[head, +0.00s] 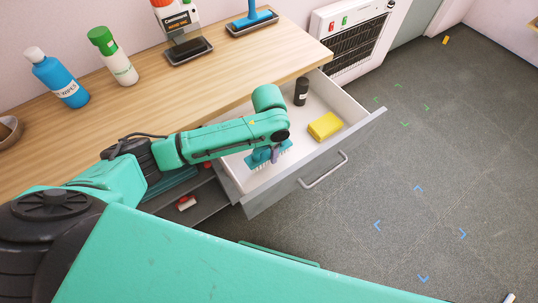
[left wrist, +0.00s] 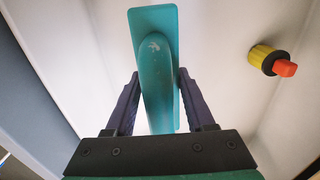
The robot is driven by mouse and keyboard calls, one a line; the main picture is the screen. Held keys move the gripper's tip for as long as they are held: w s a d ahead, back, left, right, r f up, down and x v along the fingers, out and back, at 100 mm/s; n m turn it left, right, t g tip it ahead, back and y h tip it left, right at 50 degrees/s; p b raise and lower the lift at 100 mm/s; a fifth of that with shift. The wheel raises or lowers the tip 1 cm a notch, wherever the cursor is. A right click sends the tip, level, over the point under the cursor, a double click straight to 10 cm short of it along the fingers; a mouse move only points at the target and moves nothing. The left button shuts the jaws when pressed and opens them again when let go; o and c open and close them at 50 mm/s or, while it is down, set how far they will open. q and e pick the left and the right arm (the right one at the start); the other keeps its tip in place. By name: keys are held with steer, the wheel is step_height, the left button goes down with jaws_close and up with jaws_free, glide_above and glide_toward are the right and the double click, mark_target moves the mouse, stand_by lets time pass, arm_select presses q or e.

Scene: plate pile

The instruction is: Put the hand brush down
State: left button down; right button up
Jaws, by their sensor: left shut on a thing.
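The teal hand brush (head: 262,158) is inside the open drawer (head: 296,178), with its pale bristles pointing down. Its bristles are close to the drawer floor, and I cannot tell whether they touch it. My left gripper (head: 276,153) is shut on the brush's handle, reaching down into the drawer from above. In the left wrist view the brush (left wrist: 155,50) lies lengthwise between the two purple fingers of the left gripper (left wrist: 158,80), one on each side of the handle. My right gripper is not in view.
In the drawer are a yellow sponge (head: 325,126) and a black bottle (head: 301,91). The left wrist view shows a yellow item with a red tip (left wrist: 272,61). Bottles, including a blue wipes bottle (head: 57,78), stand on the wooden counter (head: 118,115). A heater (head: 350,40) stands behind the drawer.

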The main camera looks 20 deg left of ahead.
mark_target(268, 156)
arm_select(q)
step_height(268, 156, down, 3)
steer(key=shift+f, duration=0.2)
steer(key=shift+f, duration=0.1)
steer(key=shift+c, duration=1.3)
jaws_free()
step_height(268, 156, up, 12)
steer(key=shift+r+p, duration=0.15)
steer(key=shift+p, duration=0.15)
